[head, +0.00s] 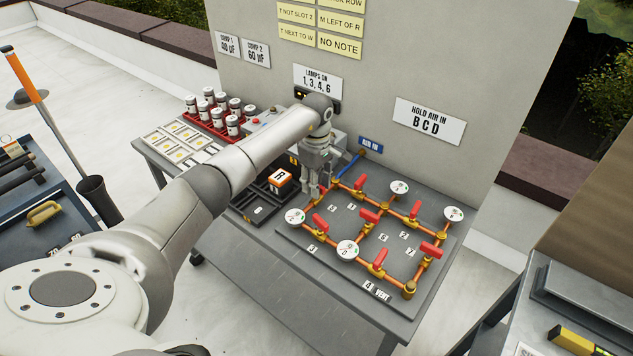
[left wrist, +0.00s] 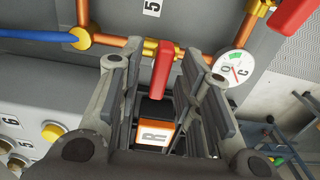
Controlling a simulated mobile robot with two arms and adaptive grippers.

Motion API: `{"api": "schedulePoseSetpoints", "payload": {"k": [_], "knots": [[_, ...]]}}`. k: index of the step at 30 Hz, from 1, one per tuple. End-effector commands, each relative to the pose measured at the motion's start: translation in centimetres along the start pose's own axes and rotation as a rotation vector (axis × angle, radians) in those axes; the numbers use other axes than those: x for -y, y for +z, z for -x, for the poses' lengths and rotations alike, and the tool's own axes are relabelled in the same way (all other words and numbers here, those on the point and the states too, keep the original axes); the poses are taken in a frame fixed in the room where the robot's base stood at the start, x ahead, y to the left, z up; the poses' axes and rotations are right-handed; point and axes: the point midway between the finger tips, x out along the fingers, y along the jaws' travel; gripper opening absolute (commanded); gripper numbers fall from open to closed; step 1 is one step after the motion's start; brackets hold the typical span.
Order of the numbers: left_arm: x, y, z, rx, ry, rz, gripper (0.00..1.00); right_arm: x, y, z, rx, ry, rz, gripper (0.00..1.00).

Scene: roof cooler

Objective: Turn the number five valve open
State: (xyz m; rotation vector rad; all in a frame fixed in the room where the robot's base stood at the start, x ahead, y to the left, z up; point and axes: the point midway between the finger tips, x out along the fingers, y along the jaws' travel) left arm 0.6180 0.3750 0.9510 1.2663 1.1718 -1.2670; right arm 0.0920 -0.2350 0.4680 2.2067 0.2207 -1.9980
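The orange pipe manifold with red valve handles lies on the grey panel (head: 352,280). In the left wrist view, a number 5 label (left wrist: 152,7) is beyond a pipe valve. That valve's red handle (left wrist: 163,70) lies crosswise to its pipe and points toward my gripper. My left gripper (head: 313,190) is over the panel's left edge. In the left wrist view its fingers (left wrist: 160,95) are open, one on each side of the handle, with visible gaps. In the head view the gripper hides this handle. My right gripper is not in view.
Round gauges, including a near one (head: 295,216), and other red handles (head: 320,222) stand close by. A blue hose (head: 349,166) runs behind the gripper. A wall sign reads HOLD AIR IN B C D (head: 430,120).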

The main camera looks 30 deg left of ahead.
Motion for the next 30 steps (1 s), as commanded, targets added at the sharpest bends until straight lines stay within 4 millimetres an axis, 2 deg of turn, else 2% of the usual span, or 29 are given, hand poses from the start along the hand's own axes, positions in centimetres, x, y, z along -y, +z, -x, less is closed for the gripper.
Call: {"api": "schedulePoseSetpoints", "payload": {"k": [1,6,7,20,30], "knots": [[0.0,0.0,0.0,0.0,0.0,0.0,0.24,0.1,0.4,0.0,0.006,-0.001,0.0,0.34],[0.0,0.0,0.0,0.0,0.0,0.0,0.02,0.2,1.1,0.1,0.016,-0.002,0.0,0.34],[0.0,0.0,0.0,0.0,0.0,0.0,0.0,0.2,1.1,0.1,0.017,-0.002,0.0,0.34],[0.0,0.0,-0.1,0.0,0.0,0.058,0.0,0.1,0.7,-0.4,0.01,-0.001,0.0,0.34],[0.0,0.0,-0.1,0.0,0.002,0.308,0.0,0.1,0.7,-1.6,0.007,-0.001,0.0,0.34]]}}
